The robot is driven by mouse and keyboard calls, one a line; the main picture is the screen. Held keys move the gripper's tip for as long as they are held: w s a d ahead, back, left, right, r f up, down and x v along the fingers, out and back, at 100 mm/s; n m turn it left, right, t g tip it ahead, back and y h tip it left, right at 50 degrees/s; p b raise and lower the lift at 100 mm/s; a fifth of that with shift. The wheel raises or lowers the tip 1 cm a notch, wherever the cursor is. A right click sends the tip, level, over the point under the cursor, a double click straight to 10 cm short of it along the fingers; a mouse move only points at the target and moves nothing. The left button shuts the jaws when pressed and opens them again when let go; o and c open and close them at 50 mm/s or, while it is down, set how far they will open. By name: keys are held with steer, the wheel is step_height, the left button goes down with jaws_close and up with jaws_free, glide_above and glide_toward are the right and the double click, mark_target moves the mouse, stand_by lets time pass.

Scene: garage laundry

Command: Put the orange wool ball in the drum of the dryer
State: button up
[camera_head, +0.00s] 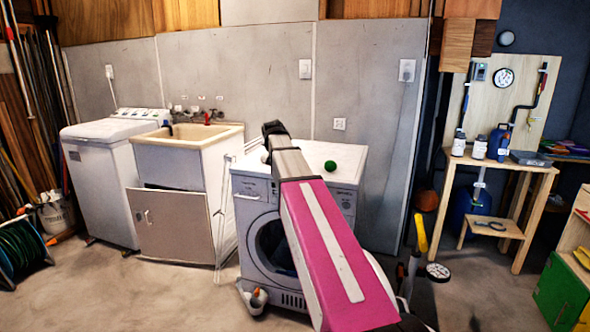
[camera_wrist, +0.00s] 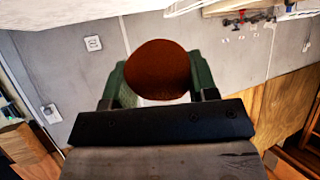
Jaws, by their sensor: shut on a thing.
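My gripper (camera_wrist: 157,82) is shut on a brownish-orange ball (camera_wrist: 157,68), which sits between its green fingers in the wrist view. The head view shows no clear sight of the held ball or fingertips; my arm reaches over the front of the dryer there. The white dryer (camera_head: 247,192) stands against the grey wall. Its round front opening (camera_head: 272,245) is dark and partly covered by my pink arm link. Something bluish shows inside the drum, too dim to name.
A green ball (camera_head: 330,165) lies on the dryer's top. A white rack (camera_head: 226,205) stands left of the dryer, beside the sink (camera_head: 190,150).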

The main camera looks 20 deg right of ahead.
steer(key=w+d+f, duration=0.1)
steer(key=d+f, duration=0.1)
steer(key=d, duration=0.1)
steer(key=w+d+f, duration=0.1)
steer(key=d+f, duration=0.1)
steer(key=d, duration=0.2)
steer(key=w+d+f, duration=0.2)
steer(key=d+f, duration=0.1)
steer(key=shift+d, duration=0.4)
steer(key=shift+f, duration=1.75)
steer(key=shift+f, duration=0.25)
steer(key=o, duration=0.9)
steer(key=shift+s, duration=0.1)
